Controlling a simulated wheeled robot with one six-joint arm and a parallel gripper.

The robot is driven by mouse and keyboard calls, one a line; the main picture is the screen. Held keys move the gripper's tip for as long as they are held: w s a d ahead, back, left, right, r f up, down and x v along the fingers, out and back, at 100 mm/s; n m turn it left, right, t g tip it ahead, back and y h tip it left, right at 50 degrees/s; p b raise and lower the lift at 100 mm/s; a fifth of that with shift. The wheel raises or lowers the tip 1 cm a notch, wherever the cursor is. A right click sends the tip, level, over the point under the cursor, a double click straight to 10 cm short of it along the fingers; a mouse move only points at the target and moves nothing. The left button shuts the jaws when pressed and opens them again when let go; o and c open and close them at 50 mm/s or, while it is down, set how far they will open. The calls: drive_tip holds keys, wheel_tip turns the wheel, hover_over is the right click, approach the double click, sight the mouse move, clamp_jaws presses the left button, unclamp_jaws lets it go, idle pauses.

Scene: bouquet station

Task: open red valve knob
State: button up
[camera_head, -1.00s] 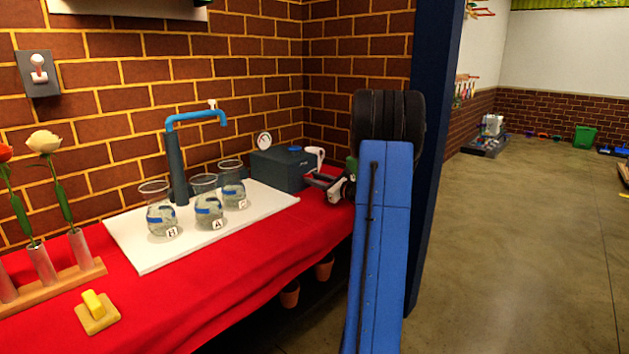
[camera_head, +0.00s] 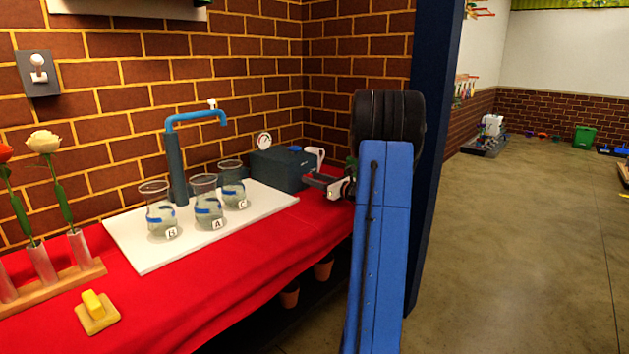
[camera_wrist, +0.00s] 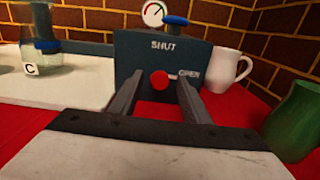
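The red valve knob (camera_wrist: 159,81) is a small round knob on the front of a dark box (camera_wrist: 135,50) in the wrist view. The box is marked "SHUT" above the knob and "OPEN" to its right. My gripper (camera_wrist: 158,82) is open, with one finger to each side of the knob in this view. I cannot tell whether either finger touches it. In the head view the box (camera_head: 275,167) stands at the far right end of the table, and my gripper (camera_head: 322,182) is at its front right. The knob is not discernible there.
A gauge (camera_wrist: 153,14) and a blue cap (camera_wrist: 175,20) sit at the box's top. A white mug (camera_wrist: 230,68) stands right of it, and a green object (camera_wrist: 294,122) is nearer. Beakers, including A (camera_head: 207,205), stand on a white board (camera_head: 145,255) at left.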

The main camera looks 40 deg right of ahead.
drive_tip(key=shift+s, duration=0.1)
drive_tip(key=s+d, duration=0.1)
drive_tip(key=s, duration=1.6)
drive_tip(key=shift+d, duration=0.2)
